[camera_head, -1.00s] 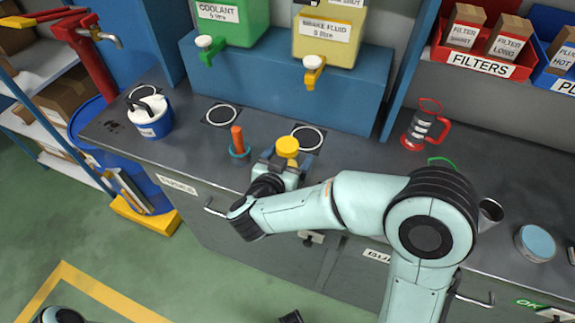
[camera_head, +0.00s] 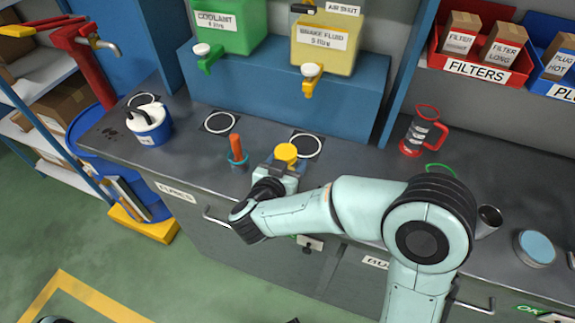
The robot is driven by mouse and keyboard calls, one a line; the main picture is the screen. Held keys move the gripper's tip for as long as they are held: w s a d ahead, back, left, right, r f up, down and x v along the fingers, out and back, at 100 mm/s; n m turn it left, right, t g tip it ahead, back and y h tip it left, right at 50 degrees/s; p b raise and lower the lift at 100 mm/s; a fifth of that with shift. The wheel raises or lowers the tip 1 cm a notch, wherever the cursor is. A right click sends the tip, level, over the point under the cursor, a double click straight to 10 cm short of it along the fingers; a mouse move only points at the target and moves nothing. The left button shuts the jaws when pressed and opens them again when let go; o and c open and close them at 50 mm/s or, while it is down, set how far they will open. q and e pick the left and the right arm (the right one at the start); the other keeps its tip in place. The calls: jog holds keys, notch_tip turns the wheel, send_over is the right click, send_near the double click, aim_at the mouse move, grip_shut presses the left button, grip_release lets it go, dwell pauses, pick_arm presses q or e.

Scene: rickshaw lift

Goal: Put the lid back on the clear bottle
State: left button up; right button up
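My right gripper (camera_head: 286,168) is at the front edge of the grey bench, with its arm coming in from the lower right. A round yellow lid-like piece (camera_head: 286,154) shows at its fingertips, with a dark finger part on each side. Whether the fingers grip it, and what lies under it, is hidden by the gripper. I cannot make out a clear bottle for certain; a clear jug (camera_head: 419,132) with a red rim and handle stands upright at the back right, apart from the gripper. My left gripper is out of view.
An orange stick in a teal cup (camera_head: 238,160) stands just left of the gripper. A white-and-blue tub (camera_head: 149,125) is farther left. Coolant (camera_head: 228,35) and brake fluid (camera_head: 326,45) tanks stand on a blue shelf behind. A metal cup (camera_head: 489,217) and round tin (camera_head: 535,248) lie right.

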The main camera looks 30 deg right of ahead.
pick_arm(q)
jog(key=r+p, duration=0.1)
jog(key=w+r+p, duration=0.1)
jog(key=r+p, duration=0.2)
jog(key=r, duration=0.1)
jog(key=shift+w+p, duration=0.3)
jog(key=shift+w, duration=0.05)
pick_arm(e)
notch_tip(320, 180, up, 20)
jog(key=o, duration=0.4)
jog(key=shift+c, duration=0.2)
jog(key=c, duration=0.6)
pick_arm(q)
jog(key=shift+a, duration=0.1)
pick_arm(e)
jog(key=shift+f, duration=0.1)
